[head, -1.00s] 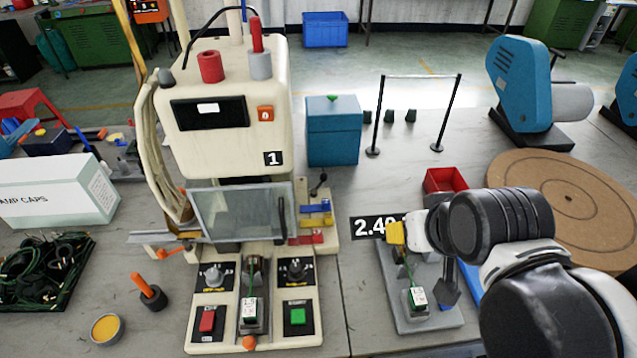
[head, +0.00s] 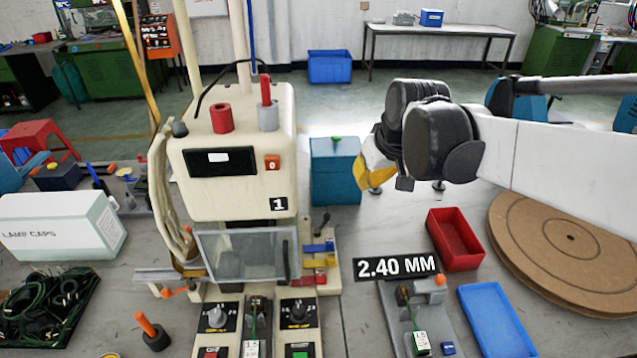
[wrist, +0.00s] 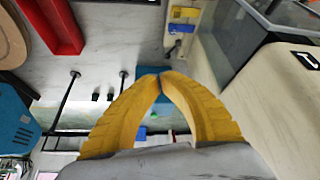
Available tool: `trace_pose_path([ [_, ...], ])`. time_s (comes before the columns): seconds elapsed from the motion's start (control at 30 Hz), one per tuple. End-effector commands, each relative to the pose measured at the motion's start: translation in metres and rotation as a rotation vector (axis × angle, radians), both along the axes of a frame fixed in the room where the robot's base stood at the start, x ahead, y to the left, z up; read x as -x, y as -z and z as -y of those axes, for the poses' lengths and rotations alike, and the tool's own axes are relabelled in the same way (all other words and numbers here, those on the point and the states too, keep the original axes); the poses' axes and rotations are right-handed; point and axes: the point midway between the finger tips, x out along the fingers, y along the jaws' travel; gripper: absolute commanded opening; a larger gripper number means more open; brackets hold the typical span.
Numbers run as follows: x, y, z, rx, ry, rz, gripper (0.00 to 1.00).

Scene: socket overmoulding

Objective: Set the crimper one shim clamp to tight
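Crimper one (head: 240,150) is the cream machine with the "1" label, left of centre in the head view. Beside its right foot are blue, yellow and red shims (head: 320,262). A small black-knobbed lever (head: 321,223), which looks like the shim clamp, stands tilted behind them. I cannot tell its setting. In the wrist view the shims (wrist: 183,20) and the dark lever (wrist: 173,47) show small at the top, beyond the fingertips. My gripper (head: 374,180) is raised right of the crimper, in front of the teal box. Its yellow fingers (wrist: 160,76) meet at the tips, with nothing between them.
A teal box (head: 335,170) stands behind the shims. A red bin (head: 455,240), blue tray (head: 498,318), 2.40 MM sign (head: 397,267) and grey fixture (head: 415,325) are at the right. A clear guard (head: 243,253) fronts the crimper. Bare table lies between shims and sign.

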Motion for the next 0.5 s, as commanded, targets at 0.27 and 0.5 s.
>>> trace_pose_path([
  [0.27,-0.100,0.030,-0.026,0.016,-0.127,-0.054,0.00],
  [0.5,-0.171,0.087,-0.050,0.025,-0.242,-0.100,0.00],
])
